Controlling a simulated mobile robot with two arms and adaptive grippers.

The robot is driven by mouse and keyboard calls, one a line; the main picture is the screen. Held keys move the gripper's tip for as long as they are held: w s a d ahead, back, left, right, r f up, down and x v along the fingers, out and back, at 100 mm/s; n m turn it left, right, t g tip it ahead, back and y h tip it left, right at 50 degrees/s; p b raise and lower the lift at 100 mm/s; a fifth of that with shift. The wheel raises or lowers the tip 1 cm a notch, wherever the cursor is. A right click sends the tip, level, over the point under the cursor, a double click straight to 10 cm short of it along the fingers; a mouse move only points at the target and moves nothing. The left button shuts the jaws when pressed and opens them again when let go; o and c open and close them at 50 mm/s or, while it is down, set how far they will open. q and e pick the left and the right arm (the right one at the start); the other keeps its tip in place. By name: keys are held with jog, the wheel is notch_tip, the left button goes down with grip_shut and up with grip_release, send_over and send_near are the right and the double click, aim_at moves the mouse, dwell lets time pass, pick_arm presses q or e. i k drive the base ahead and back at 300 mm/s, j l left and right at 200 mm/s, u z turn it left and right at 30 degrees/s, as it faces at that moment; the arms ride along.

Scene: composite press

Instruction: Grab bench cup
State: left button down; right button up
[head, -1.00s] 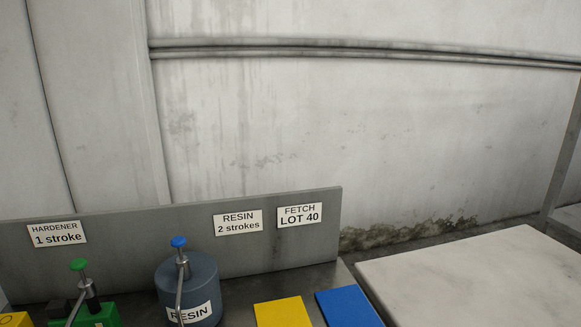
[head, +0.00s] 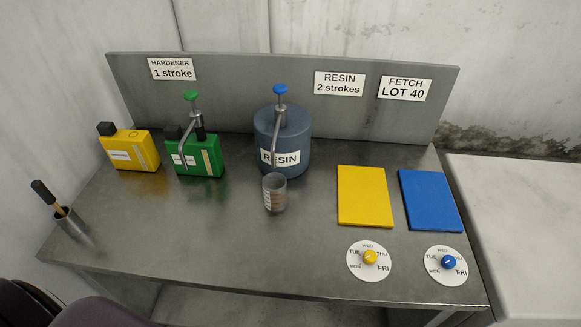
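A small clear cup (head: 274,193) with markings on its side stands upright on the steel bench (head: 190,240). It is just in front of the blue-grey RESIN container (head: 282,140), below the end of that container's pump spout. I cannot tell whether the cup holds anything. Neither gripper shows in the head view. A dark rounded shape at the lower left corner may be part of my own body.
A green pump can (head: 199,157) and a yellow can (head: 130,150) stand left of the cup. A metal pot (head: 71,223) with a dark-handled tool is at far left. Yellow (head: 364,196) and blue (head: 431,200) panels and two dials lie right. The bench front is clear.

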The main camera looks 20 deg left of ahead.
aim_at(274, 183)
jog(key=l+u, duration=0.4)
jog(key=l, duration=0.15)
jog(key=l+u, duration=0.35)
jog(key=l, duration=0.2)
jog(key=k+l+u, duration=0.15)
jog(key=l+u, duration=0.25)
jog(key=l, duration=0.15)
